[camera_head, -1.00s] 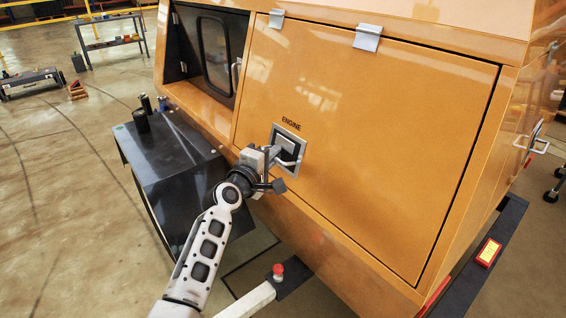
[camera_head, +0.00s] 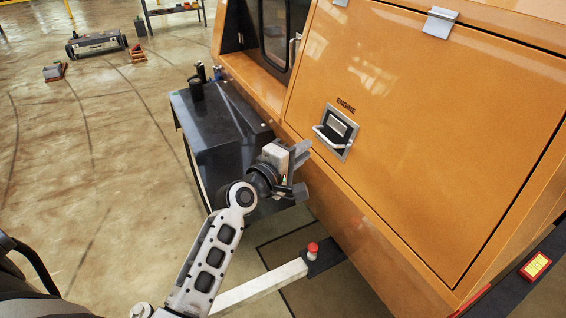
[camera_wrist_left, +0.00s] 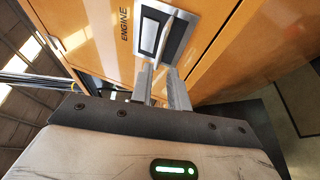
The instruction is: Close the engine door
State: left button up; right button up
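The orange engine door (camera_head: 430,110) is the large panel marked ENGINE on the side of the light tower. It lies flush in its frame, with thin seams around it. Its recessed latch (camera_head: 336,132) has a light handle and sits at the door's lower left. In the left wrist view the latch (camera_wrist_left: 163,35) is just beyond the fingers. My left gripper (camera_head: 303,168) is below and left of the latch, apart from it in the head view. In the left wrist view its fingers (camera_wrist_left: 168,84) stand a little apart with nothing seen between them. My right gripper is out of view.
A black box (camera_head: 215,130) juts out left of the door. A dark bumper with a yellow-red marker (camera_head: 536,266) is at lower right. Open floor (camera_head: 90,180) lies to the left.

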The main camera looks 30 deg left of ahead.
pick_arm(q)
jog(key=v, duration=0.7)
jog(key=shift+w, duration=0.1)
jog(key=s+d+f+m+g, duration=0.3)
jog(key=s+d+f+m, duration=0.2)
jog(key=s+f+m, duration=0.3)
jog(key=s+d+f+m+g, duration=0.3)
jog(key=s+d+f+m, duration=0.2)
jog(key=s+f+m, duration=0.3)
jog(key=shift+s+d+m, duration=0.4)
jog(key=shift+s+m, duration=0.3)
jog(key=shift+s, duration=0.15)
